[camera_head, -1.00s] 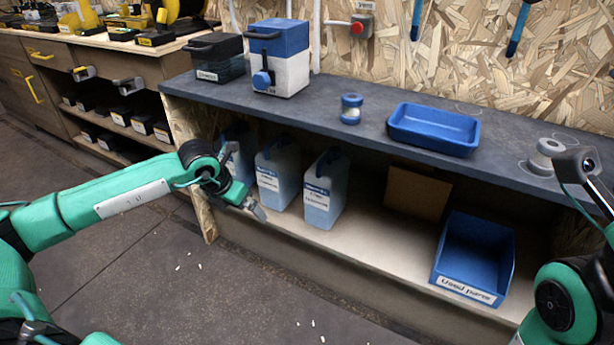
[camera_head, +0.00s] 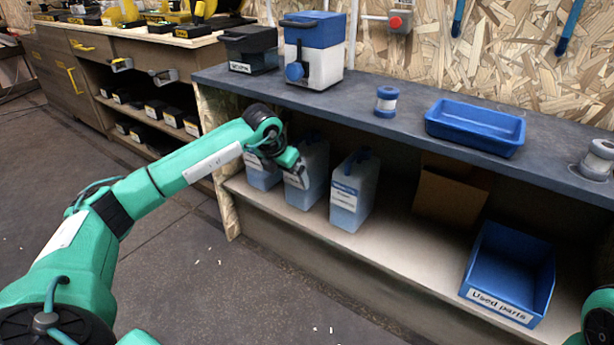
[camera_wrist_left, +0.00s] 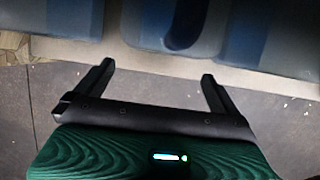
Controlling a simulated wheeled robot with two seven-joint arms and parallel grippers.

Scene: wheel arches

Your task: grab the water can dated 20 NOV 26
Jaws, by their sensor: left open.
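Three pale blue water cans stand on the lower shelf in the head view: a left can (camera_head: 262,178), a middle can (camera_head: 314,170) and a right can (camera_head: 353,192). Their white labels are too small to read, so I cannot tell which is dated 20 NOV 26. My left gripper (camera_head: 298,174) is in front of the middle can and hides part of it and of the left can. In the left wrist view the left gripper (camera_wrist_left: 156,84) is open and empty, its fingers pointing toward the cans (camera_wrist_left: 165,22). My right gripper is out of view.
A blue "Used parts" bin (camera_head: 508,272) and a cardboard box (camera_head: 450,195) are on the lower shelf, right of the cans. The dark worktop (camera_head: 410,115) overhangs the shelf and carries a blue tray (camera_head: 475,127) and a blue-white box (camera_head: 314,50).

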